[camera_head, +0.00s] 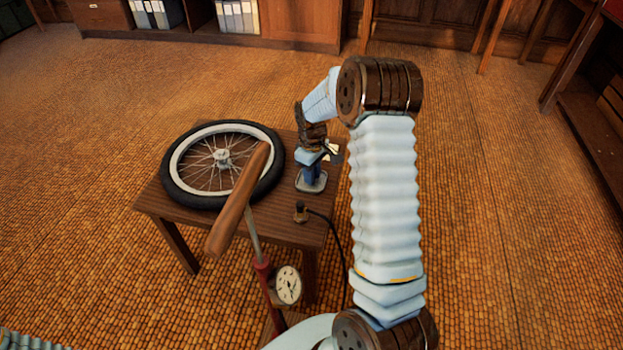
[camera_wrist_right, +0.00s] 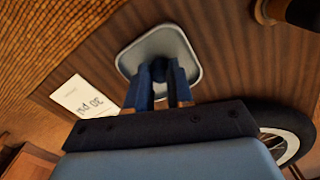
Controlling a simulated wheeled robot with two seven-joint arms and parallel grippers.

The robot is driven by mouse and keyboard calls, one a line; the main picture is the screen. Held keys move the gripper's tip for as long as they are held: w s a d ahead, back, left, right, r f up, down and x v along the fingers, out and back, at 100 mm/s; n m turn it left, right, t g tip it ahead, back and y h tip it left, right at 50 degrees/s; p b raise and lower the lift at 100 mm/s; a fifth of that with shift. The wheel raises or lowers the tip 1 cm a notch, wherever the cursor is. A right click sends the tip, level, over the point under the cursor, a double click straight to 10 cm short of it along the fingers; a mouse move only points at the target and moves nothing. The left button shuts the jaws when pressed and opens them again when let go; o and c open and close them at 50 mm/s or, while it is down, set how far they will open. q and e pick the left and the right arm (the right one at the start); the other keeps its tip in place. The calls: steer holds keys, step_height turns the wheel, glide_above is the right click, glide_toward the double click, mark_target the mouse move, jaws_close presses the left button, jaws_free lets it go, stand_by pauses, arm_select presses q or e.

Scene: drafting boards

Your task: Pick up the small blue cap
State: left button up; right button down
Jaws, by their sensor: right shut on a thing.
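My right gripper (camera_head: 312,174) points down over a small grey square dish (camera_head: 313,187) on the wooden table. In the right wrist view the fingertips (camera_wrist_right: 159,70) are close together just over the dish (camera_wrist_right: 168,42), which looks otherwise empty. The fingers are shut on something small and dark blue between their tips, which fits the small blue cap. The fingers hide most of it, and I cannot tell whether it still touches the dish. My left gripper is not in view.
A spoked wheel (camera_head: 182,193) lies on the table (camera_head: 272,226) left of the dish. A floor pump with wooden handle (camera_head: 236,205) and gauge (camera_head: 288,285) stands in front. Its hose end (camera_head: 300,212) sits near the table's front edge. A "30 psi" card (camera_wrist_right: 86,97) lies beside the dish.

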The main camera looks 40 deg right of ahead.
steer(key=shift+r, duration=0.45)
step_height(320, 180, up, 2)
steer(key=shift+r, duration=0.2)
steer(key=w+a+r, duration=0.2)
steer(key=a+r, duration=0.7)
steer(key=a, duration=0.5)
steer(key=shift+r+b, duration=0.3)
steer(key=shift+r, duration=0.1)
steer(key=shift+s, duration=0.1)
